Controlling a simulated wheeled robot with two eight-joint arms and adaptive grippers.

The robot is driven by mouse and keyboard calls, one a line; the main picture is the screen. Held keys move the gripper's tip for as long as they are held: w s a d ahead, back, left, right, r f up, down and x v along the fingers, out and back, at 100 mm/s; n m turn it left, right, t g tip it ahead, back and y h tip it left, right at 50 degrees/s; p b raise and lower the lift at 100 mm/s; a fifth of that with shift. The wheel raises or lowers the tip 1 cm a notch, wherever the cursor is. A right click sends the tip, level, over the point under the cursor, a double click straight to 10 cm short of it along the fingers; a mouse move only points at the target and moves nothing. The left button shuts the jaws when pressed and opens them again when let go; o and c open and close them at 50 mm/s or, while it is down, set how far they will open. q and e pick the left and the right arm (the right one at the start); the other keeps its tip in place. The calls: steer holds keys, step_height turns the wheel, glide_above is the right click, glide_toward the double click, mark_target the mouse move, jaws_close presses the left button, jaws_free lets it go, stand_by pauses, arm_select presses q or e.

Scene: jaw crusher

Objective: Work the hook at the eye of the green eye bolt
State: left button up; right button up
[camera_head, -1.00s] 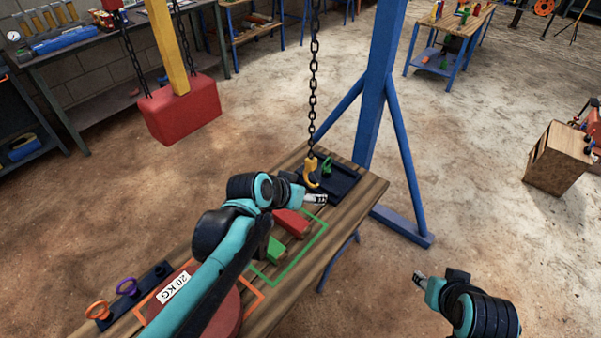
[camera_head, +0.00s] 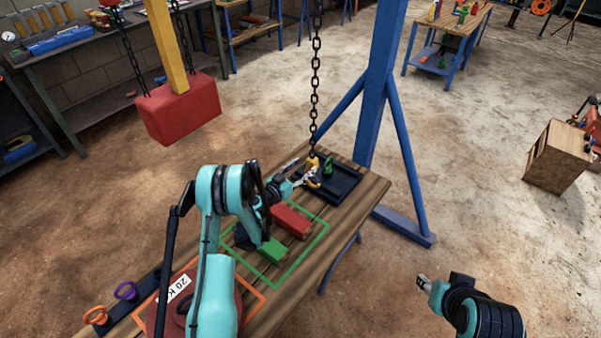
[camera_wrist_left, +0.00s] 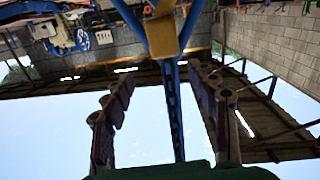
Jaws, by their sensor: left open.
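The yellow hook (camera_head: 312,163) hangs on a dark chain (camera_head: 315,92) over the black tray. The green eye bolt (camera_head: 328,168) stands upright in that tray, just right of the hook. My left gripper (camera_head: 308,178) is open at the hook and partly covers it. In the left wrist view, its fingers (camera_wrist_left: 165,115) are spread on either side of the chain, with a yellow part, likely the hook (camera_wrist_left: 162,35), at the top. I cannot tell whether hook and eye touch. My right gripper (camera_head: 424,283) is away from the bench at lower right; its jaws are too small to read.
The black tray (camera_head: 343,190) lies at the bench's far end. A red block (camera_head: 291,221) and a green block (camera_head: 271,250) lie inside a green outline. A blue post (camera_head: 380,90) stands behind the bench. A red weight (camera_head: 180,108) hangs at upper left.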

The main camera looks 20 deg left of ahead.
mark_target(309, 163)
arm_select(q)
steer(key=shift+s+a+f+t, duration=0.15)
steer(key=shift+a+f, duration=0.1)
steer(key=shift+f, duration=0.25)
steer(key=shift+w+a+f+t, duration=0.1)
steer(key=shift+a+f+t, duration=0.1)
steer(key=shift+f, duration=0.4)
steer(key=b+x, duration=0.2)
steer(key=x, duration=0.5)
steer(key=shift+w+d, duration=0.1)
steer(key=shift+w, duration=0.15)
jaws_close()
